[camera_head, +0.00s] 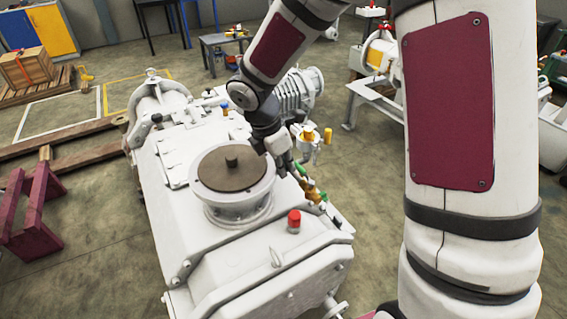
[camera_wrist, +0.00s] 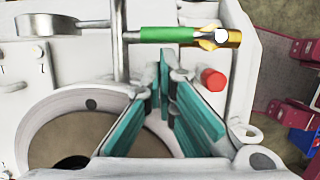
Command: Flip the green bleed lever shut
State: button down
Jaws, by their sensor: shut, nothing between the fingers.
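The green bleed lever (camera_wrist: 168,34) lies across the top of the wrist view, its green sleeve running level from a grey rod to a brass valve body (camera_wrist: 222,37). My gripper (camera_wrist: 166,62) has its teal fingers closed together at the tips, with nothing between them. The tips are just below the green sleeve in that view; I cannot tell whether they touch it. In the head view my gripper (camera_head: 284,172) is at the right side of the white vacuum machine (camera_head: 185,170), close beside the green lever (camera_head: 300,170) and its brass valve (camera_head: 313,192).
A round brown-topped flange (camera_head: 232,168) is left of my gripper. A red cap (camera_head: 294,221) stands in front, and also shows in the wrist view (camera_wrist: 213,79). A yellow-topped fitting (camera_head: 309,134) stands behind the lever. A grey post (camera_wrist: 117,40) rises left of it.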

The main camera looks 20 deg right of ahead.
jog(key=shift+w+d+m, duration=0.45)
jog(key=shift+m, duration=0.45)
jog(key=shift+w+d+m+g+y+b, duration=0.2)
jog(key=shift+d+m+g, duration=0.5)
jog(key=shift+m, duration=0.8)
jog(key=shift+w+d+m+g+y+b, duration=0.15)
jog(key=shift+w+d+m+g, duration=0.15)
jog(key=shift+d+m, duration=0.95)
jog(key=shift+w+d+m+g+y+b, duration=0.2)
jog(key=shift+d+m+g, duration=0.35)
jog(key=shift+m, duration=1.2)
jog(key=shift+s+d, duration=0.1)
jog(key=v, duration=1.2)
jog(key=shift+s+r, duration=0.1)
